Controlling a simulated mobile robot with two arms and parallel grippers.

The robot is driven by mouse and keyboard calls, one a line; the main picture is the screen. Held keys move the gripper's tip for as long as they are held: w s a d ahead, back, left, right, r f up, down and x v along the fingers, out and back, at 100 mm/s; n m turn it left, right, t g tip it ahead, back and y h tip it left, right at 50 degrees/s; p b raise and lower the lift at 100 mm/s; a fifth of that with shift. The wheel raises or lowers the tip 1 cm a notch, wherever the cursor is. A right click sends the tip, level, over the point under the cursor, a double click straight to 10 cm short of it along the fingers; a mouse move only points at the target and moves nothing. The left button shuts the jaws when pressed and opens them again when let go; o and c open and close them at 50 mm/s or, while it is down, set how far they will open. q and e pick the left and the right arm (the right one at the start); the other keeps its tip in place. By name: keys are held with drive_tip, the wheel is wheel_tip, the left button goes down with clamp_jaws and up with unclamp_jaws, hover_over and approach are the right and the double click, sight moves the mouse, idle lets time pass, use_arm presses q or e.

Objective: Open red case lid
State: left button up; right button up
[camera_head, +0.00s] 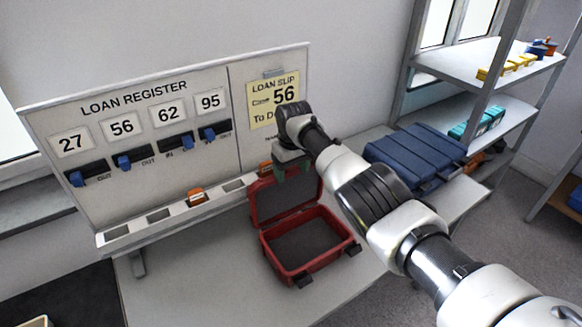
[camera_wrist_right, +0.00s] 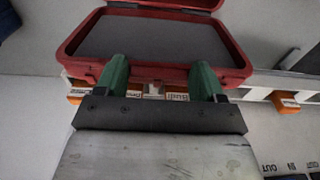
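The red case stands on the grey table. Its base (camera_head: 300,275) shows a dark grey inside and latches at the front. Its lid (camera_head: 258,205) is swung up and leans back toward the register board. In the right wrist view the lid (camera_wrist_right: 240,62) shows its grey inside, with part of the red base (camera_wrist_right: 170,4) at the top. My right gripper (camera_head: 292,166) is at the lid's upper edge. Its two green fingers (camera_wrist_right: 160,80) are apart and overlap the lid's rim in the picture; I cannot tell whether they touch it. My left gripper is not in view.
A yellow loan slip (camera_head: 272,103) reads 56. The table's front left is clear.

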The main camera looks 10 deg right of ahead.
drive_tip(key=o, duration=0.3)
drive_tip(key=shift+w, duration=0.15)
drive_tip(key=shift+r, duration=0.3)
wheel_tip(320, 180, up, 10)
drive_tip(key=b, duration=0.1)
drive_tip(key=shift+s, duration=0.4)
